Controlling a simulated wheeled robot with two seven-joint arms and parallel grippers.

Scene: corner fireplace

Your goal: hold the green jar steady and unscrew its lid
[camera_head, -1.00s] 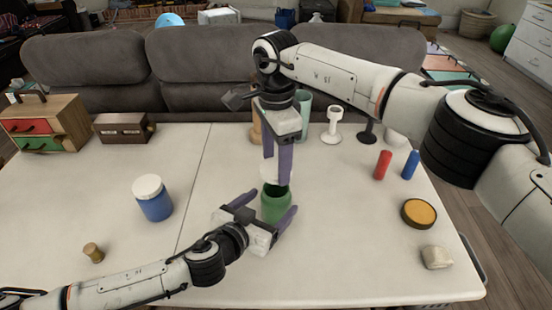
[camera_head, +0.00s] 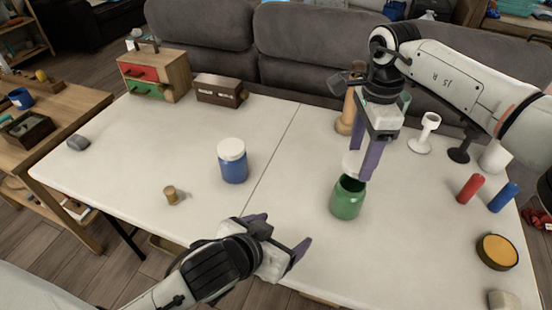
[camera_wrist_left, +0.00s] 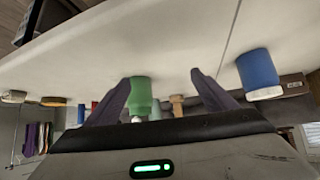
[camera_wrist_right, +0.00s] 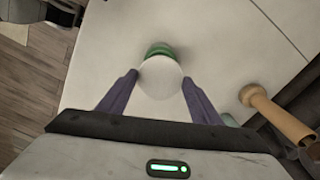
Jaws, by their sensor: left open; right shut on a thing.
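The green jar (camera_head: 346,201) stands upright on the white table, its dark open mouth showing in the head view. My right gripper (camera_head: 362,170) points down and is shut on the white lid (camera_head: 352,162), which is above the jar and apart from it. In the right wrist view the lid (camera_wrist_right: 160,78) sits between the fingertips, with part of the jar (camera_wrist_right: 158,48) showing beyond it. My left gripper (camera_head: 283,234) is open and empty, to the left of the jar and nearer the table's front edge. The left wrist view shows the jar (camera_wrist_left: 140,95) ahead, beyond the fingers.
A blue jar with a white lid (camera_head: 232,165) and a small wooden peg (camera_head: 171,195) stand to the left. Red (camera_head: 470,188) and blue (camera_head: 503,197) cylinders and a yellow-topped round tin (camera_head: 497,251) are at right. A tan wooden piece (camera_head: 348,115) stands behind my right gripper.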

